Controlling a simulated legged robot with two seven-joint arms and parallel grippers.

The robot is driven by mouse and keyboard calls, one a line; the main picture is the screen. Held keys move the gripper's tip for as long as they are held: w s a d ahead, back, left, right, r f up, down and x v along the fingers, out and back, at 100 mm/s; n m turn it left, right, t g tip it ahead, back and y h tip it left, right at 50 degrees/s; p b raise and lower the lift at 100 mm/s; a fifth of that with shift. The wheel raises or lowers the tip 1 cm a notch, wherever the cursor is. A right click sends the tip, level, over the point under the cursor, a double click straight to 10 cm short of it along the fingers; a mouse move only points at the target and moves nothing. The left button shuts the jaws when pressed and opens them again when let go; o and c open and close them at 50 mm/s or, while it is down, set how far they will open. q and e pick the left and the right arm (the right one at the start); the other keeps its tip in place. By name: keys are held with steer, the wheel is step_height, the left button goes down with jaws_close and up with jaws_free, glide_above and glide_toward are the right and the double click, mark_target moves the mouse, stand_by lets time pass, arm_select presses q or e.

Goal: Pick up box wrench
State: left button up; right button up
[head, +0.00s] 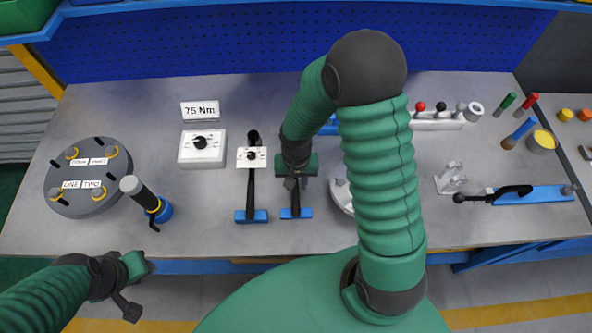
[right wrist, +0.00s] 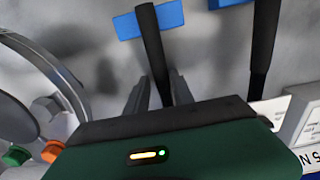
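The box wrench, a dark bar (head: 295,203), lies on the grey bench with its end on a blue block (head: 296,213). In the right wrist view its black handle (right wrist: 152,45) runs between my right gripper's two fingers (right wrist: 158,92). The fingers look apart, with some gap beside the handle. In the head view my right gripper (head: 292,182) is over the wrench and hides its far part. My left gripper (head: 127,285) is low at the left, off the bench's front edge; its fingers are not clear.
A grey flanged disc (head: 88,180) and a dark-and-blue tool (head: 150,202) are further left. A white curved part (head: 341,195) is close right, partly behind my arm.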

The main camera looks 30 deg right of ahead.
steer(key=shift+a+r, duration=0.1)
steer(key=shift+a, duration=0.35)
jaws_close()
steer(key=shift+d, duration=0.35)
steer(key=shift+r, duration=0.15)
step_height(320, 180, up, 10)
steer(key=shift+a+p, duration=0.15)
steer(key=shift+p, duration=0.3)
steer(key=shift+f, duration=0.2)
steer(key=shift+c, duration=1.7)
jaws_free()
steer(key=shift+w, duration=0.1)
jaws_close()
